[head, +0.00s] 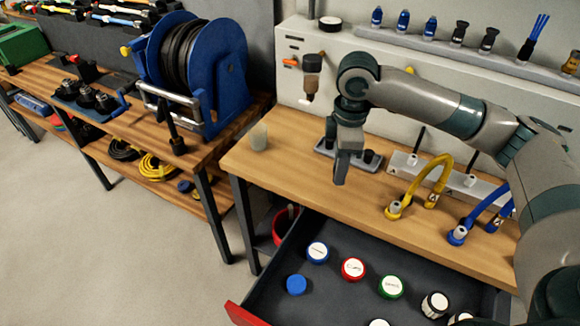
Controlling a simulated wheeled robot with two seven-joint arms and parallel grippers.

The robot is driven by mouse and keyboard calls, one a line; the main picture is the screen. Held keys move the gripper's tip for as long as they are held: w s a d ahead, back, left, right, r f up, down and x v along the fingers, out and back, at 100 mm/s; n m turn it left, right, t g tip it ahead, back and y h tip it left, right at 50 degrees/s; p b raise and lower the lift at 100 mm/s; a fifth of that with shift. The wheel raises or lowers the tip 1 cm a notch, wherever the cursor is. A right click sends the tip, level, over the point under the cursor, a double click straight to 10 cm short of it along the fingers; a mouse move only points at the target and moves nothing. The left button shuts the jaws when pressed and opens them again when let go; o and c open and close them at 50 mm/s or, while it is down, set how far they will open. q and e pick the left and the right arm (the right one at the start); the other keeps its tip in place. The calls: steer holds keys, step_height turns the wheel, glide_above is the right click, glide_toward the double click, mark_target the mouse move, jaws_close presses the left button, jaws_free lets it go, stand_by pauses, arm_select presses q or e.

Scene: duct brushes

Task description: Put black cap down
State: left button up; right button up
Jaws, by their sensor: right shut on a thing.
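My right gripper (341,178) points down above the wooden workbench, in front of a grey fixture with dark round pieces (369,158). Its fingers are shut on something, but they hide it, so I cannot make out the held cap. A black cap with a white top (330,24) sits on the ledge of the back panel. My left gripper is out of view.
The drawer also holds blue (318,252), red (353,269) and green (390,287) caps. A translucent cup (259,137) stands on the bench's left. Yellow (430,180) and blue (485,215) hoses stand at right. The bench front between cup and hoses is clear.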

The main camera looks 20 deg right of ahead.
steer(key=w+d+n, duration=0.3)
steer(key=d+n, duration=0.7)
steer(key=n, duration=0.1)
steer(key=shift+f, duration=0.2)
steer(key=shift+d, duration=0.1)
steer(key=w+a+f+p, duration=0.1)
steer(key=w+a+f, duration=0.1)
steer(key=a, duration=0.1)
steer(key=w+a+f+p, duration=0.1)
steer(key=w+a+f, duration=0.1)
steer(key=w, duration=0.1)
steer(key=w+a+f+p, duration=0.2)
steer(key=a+f, duration=0.1)
steer(key=shift+w+a, duration=0.3)
steer(key=shift+w, duration=0.1)
steer(key=shift+f, duration=0.1)
